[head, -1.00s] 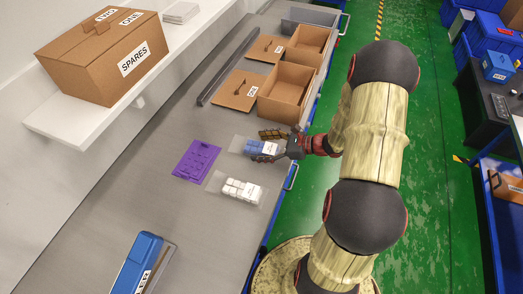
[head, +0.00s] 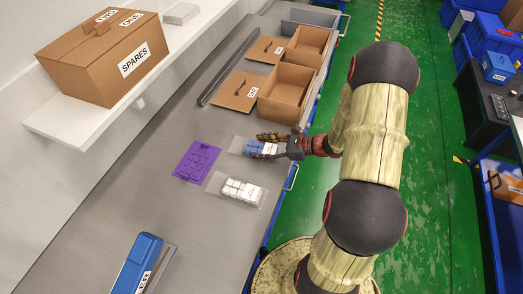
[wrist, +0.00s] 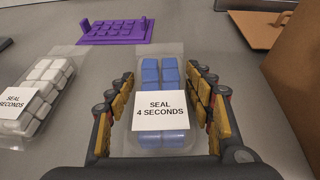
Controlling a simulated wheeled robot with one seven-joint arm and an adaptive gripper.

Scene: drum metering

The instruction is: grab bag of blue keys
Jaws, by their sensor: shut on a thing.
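The bag of blue keys (head: 253,148) is a clear pouch lying on the grey bench, with blue keys inside. In the wrist view the bag (wrist: 160,135) has a white label reading "SEAL 4 SECONDS". My gripper (head: 263,146) is at the bag, one finger along each long side. In the wrist view my gripper (wrist: 161,88) is shut on the bag, its sides between the yellow-padded fingers. No clear lift off the bench shows.
A bag of white keys (head: 236,189) lies close beside it, nearer the front. A purple key tray (head: 196,161) lies to the left. Open cardboard boxes (head: 286,94) stand behind on the bench. A blue sealer (head: 139,262) is at the near end.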

